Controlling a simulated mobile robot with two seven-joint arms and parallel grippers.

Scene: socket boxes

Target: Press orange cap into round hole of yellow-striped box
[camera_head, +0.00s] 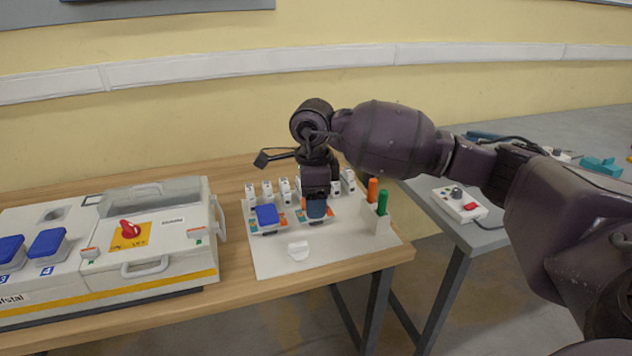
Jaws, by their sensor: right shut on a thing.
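The yellow-striped box (170,283) is a grey-white case at the left with a yellow band along its lower front. A dark round opening (54,214) shows in its top at the back left. My right gripper (316,195) points down over the white board, above a dark blue lid (316,209). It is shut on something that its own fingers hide. I cannot make out an orange cap for certain; small orange pieces (282,217) lie among the board's sockets. My left gripper is out of view.
A white holder (377,219) bears an orange handle (372,189) and a green one (383,203). A grey table with a control box (460,204) stands right.

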